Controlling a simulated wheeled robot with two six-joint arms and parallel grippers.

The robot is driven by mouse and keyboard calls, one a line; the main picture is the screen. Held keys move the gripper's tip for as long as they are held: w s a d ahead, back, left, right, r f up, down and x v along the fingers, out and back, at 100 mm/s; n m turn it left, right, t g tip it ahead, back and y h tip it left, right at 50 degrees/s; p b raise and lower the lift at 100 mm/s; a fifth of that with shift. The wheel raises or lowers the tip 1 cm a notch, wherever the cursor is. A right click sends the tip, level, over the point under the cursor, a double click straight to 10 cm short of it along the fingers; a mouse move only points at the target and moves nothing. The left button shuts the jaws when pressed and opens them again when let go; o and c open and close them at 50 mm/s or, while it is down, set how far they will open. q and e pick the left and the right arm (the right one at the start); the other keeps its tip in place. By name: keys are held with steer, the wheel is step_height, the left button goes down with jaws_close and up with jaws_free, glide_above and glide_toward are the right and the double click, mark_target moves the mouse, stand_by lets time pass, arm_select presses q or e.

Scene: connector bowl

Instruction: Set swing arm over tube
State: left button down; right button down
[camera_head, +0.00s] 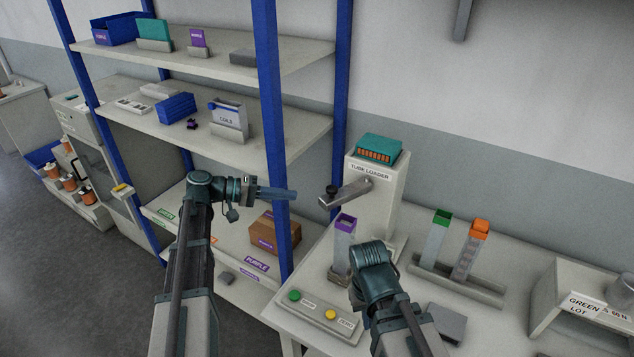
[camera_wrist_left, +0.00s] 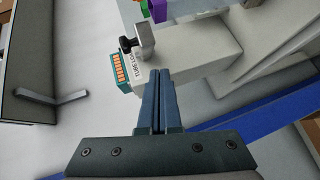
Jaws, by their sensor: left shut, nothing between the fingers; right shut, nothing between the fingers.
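The tube loader (camera_head: 379,215) is a pale tower with a teal and orange block on top. Its grey swing arm (camera_head: 347,194) juts left from the tower, with a black knob (camera_head: 332,190) at its outer end; the arm (camera_wrist_left: 145,36) and knob (camera_wrist_left: 126,44) also show in the left wrist view. A clear tube with a purple top (camera_head: 345,222) stands upright at the loader's foot. The swing arm's end appears left of the tube's top, not over it. My left gripper (camera_head: 292,195) is shut and empty, left of the knob and apart from it. My right gripper (camera_head: 364,318) is low before the tube, fingers mostly hidden.
A blue-posted shelf (camera_head: 281,170) stands close beside my left gripper. A rack (camera_head: 455,280) holds green-topped and orange-topped tubes to the right. A panel with green and yellow buttons (camera_head: 312,315) lies at the bench front. A GREEN LOT box (camera_head: 585,290) stands far right.

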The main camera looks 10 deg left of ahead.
mark_target(331, 197)
arm_select(q)
steer(key=w+a+r+t+h, duration=0.1)
steer(key=w+a+r+h, duration=0.1)
steer(key=a+r, duration=0.25)
steer(key=d+f+b, duration=0.1)
steer(key=d, duration=1.1)
steer(key=shift+d, duration=0.3)
steer(key=shift+s, duration=0.1)
steer(key=s+d+t, duration=0.1)
steer(key=s+d, duration=0.1)
steer(key=s+d+n+t, duration=0.1)
steer(key=s+d, duration=0.1)
steer(key=s, duration=0.1)
steer(key=shift+s+d+f+y, duration=0.1)
steer(key=shift+s+y, duration=0.05)
steer(key=shift+y, duration=0.25)
